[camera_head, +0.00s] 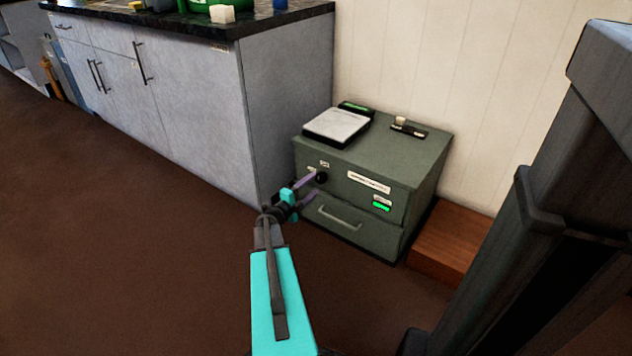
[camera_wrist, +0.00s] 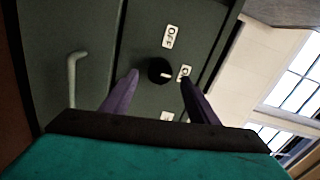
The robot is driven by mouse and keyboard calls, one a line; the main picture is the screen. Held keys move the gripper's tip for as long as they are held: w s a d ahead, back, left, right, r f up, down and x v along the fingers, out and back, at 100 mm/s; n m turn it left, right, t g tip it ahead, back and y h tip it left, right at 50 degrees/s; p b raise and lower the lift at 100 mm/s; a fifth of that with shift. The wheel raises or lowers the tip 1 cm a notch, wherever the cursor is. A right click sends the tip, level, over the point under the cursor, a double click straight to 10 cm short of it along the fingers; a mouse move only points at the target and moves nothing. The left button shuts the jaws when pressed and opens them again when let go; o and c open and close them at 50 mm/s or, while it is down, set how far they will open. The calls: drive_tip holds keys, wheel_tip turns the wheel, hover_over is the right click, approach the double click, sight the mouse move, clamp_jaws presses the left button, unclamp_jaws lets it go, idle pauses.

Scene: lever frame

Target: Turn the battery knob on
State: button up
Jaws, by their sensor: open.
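The battery knob is a round black knob (camera_head: 322,177) on the front of a green cabinet (camera_head: 430,165), near its upper left. In the wrist view the knob (camera_wrist: 158,71) has a white mark pointing right, toward a partly covered label (camera_wrist: 185,72) starting with "O". An "OFF" label (camera_wrist: 171,37) is above the knob, and another label (camera_wrist: 167,116) below is partly hidden. My gripper (camera_head: 311,187) is open in front of the cabinet. In the wrist view its purple fingers (camera_wrist: 159,79) appear on either side of the knob; contact cannot be told.
A drawer handle (camera_head: 338,218) is below the knob. A green light (camera_head: 381,207) glows on the cabinet front. A grey counter unit (camera_head: 200,100) stands left; a wooden block (camera_head: 447,245) is right.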

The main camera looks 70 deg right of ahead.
drive_tip(key=p+v, duration=0.2)
drive_tip(key=v, duration=0.7)
idle(0.4)
